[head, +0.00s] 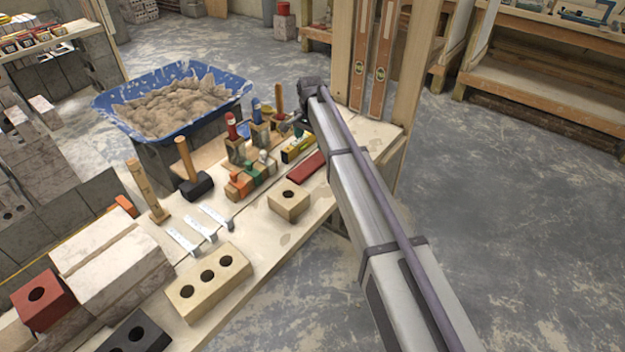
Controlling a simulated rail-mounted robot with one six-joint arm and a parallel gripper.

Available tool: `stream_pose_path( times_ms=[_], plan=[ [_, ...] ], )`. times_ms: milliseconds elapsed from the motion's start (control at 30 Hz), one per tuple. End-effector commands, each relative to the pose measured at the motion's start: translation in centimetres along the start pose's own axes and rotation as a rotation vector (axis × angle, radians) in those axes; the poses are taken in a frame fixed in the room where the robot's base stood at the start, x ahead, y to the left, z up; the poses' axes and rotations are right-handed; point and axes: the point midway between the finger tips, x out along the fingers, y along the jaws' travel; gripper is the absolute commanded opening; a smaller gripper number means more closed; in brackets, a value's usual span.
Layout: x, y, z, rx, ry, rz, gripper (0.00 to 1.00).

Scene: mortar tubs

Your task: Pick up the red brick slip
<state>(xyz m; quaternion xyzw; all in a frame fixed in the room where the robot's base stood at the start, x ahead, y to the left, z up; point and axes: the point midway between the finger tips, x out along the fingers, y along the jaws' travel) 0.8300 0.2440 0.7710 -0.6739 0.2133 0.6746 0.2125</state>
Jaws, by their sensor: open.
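The red brick slip (306,167) is a flat, thin red piece lying on the pale wooden bench, just left of my arm. Nothing is on top of it. My arm reaches in from the lower right, and its dark end joint is above the far part of the bench. My gripper (299,124) shows only as a small dark shape below that joint, beyond the slip and apart from it. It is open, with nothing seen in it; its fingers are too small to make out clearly.
A yellow level (298,148) lies just beyond the slip, and a tan one-hole brick (289,201) is in front. Trowels, a mallet (196,187) and small coloured blocks crowd the left. A blue mortar tub (150,128) stands behind. Wooden posts rise behind my arm.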

Motion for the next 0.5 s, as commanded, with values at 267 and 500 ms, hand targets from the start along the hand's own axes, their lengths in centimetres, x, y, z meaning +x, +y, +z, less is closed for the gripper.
stream_pose_path(
  times_ms=[267, 500],
  plan=[
    [2.9, 0.0, 0.1, 0.007, 0.0, 0.0, 0.9],
    [5.7, 0.1, 0.1, 0.006, 0.0, 0.0, 0.9]
  ],
)
